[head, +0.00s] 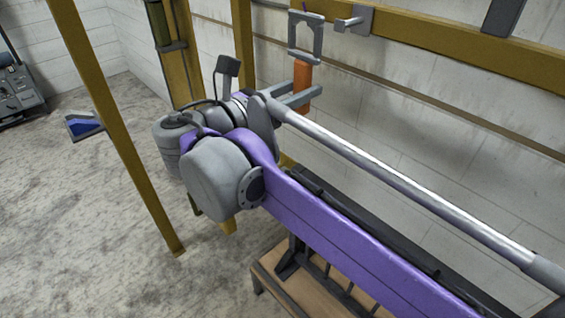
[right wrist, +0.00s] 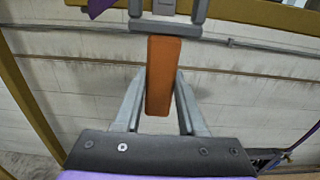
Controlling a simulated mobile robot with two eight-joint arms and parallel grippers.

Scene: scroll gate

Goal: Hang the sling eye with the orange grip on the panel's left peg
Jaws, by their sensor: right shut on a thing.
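The sling eye (head: 291,33) is a grey rectangular frame with an orange grip (head: 302,78) below it. My right gripper (head: 300,92) is shut on the orange grip and holds the eye upright in the air. In the right wrist view the orange grip (right wrist: 164,78) stands between my two fingers, with the eye's lower bar (right wrist: 165,27) above it; the eye's top is cut off. A grey peg (head: 352,21) on a square plate sticks out of the ochre beam, right of the eye in the head view. The eye appears apart from it. My left gripper is not in view.
The ochre beam (head: 440,48) runs along a pale block wall. A dark upright bracket (head: 503,15) is on it farther right. Ochre posts (head: 112,125) stand at left. A low wooden-topped stand (head: 268,272) is below my arm. Floor at left is mostly open.

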